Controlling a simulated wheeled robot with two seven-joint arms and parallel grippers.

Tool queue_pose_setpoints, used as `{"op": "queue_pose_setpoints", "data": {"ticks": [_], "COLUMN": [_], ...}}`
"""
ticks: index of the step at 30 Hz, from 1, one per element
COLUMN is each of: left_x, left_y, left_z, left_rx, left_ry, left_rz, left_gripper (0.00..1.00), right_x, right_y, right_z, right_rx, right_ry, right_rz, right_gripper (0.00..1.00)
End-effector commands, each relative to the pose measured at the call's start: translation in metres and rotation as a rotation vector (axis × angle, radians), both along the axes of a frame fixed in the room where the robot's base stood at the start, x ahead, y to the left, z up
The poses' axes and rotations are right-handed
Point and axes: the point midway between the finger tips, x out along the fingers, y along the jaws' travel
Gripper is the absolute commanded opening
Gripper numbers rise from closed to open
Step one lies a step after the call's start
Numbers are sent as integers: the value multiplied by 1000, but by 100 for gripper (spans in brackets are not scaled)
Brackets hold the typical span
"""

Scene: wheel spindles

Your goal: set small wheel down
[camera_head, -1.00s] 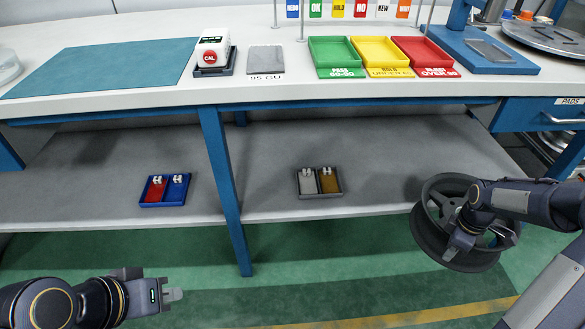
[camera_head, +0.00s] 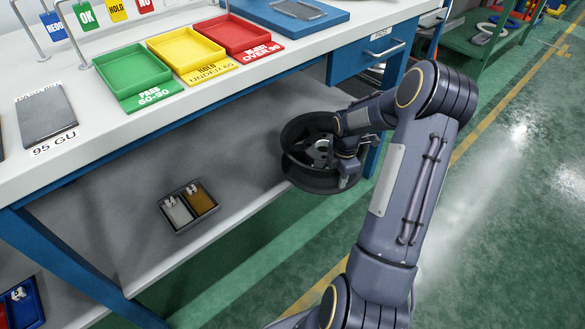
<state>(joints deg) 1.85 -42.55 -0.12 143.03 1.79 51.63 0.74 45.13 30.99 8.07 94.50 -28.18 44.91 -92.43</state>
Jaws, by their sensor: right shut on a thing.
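The small wheel (camera_head: 297,171), dark grey with spokes, is at the right end of the lower shelf (camera_head: 255,185) under the bench. It lies nearly flat, open side up, and overlaps the shelf's front edge in the picture. My right gripper (camera_head: 345,172) is shut on the wheel at its right side, with its fingers partly hidden against the rim and spokes. I cannot tell whether the wheel touches the shelf. My left gripper is out of view.
A grey tray with two compartments (camera_head: 181,230) sits on the shelf left of the wheel, with bare shelf between them. The blue drawer unit (camera_head: 372,62) is just above and right of the wheel. Green, yellow and red trays stand on the bench top.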

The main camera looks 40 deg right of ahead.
Motion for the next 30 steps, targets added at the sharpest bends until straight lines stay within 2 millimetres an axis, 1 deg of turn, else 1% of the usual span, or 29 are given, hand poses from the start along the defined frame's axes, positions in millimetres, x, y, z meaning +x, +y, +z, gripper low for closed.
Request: {"op": "queue_pose_setpoints", "data": {"ticks": [1,5,21,24,27,30], "left_x": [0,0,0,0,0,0], "left_y": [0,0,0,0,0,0], "left_z": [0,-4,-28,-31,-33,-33], "left_rx": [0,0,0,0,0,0], "left_ry": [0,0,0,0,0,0], "left_rz": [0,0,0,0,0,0], "left_gripper": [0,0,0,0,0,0], "right_x": [5,21,138,156,168,174], "right_y": [-1,1,11,13,12,13], "right_z": [2,1,1,1,2,3], "right_rx": [-5,-5,-4,-3,-4,-4], "right_ry": [-10,-12,-13,-13,-12,-11], "right_rz": [1,3,1,0,-1,-1], "right_gripper": [0,0,0,0,0,0]}}
